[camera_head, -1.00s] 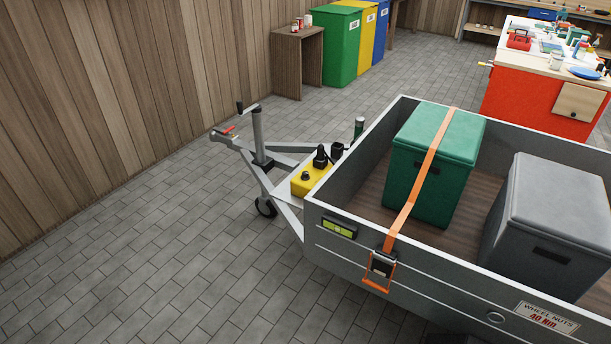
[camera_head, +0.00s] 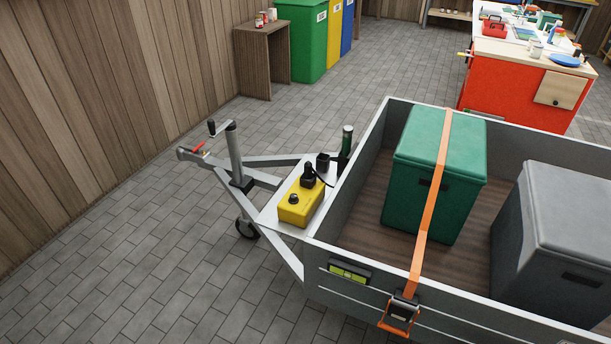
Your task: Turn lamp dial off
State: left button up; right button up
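A yellow box (camera_head: 301,204) sits on the drawbar plate at the front of a grey trailer. A small black knob (camera_head: 293,198) is on its top, and a taller black part (camera_head: 308,177) stands behind the knob. I cannot tell whether either is the lamp dial, and no lit lamp can be made out. Neither of my grippers is in view.
The trailer (camera_head: 345,295) holds a green box (camera_head: 437,180) under an orange strap (camera_head: 432,200) and a grey box (camera_head: 555,245). A jack post (camera_head: 235,155) stands on the drawbar. Paved floor (camera_head: 120,270) is clear at left. A red workbench (camera_head: 505,95) stands at the back right.

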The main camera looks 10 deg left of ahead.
aim_at(293, 199)
jog(key=i+j+z, duration=0.35)
jog(key=i+j, duration=0.2)
jog(key=j, duration=0.25)
jog(key=i+j+z, duration=0.2)
jog(key=j, duration=0.25)
jog(key=i, duration=0.05)
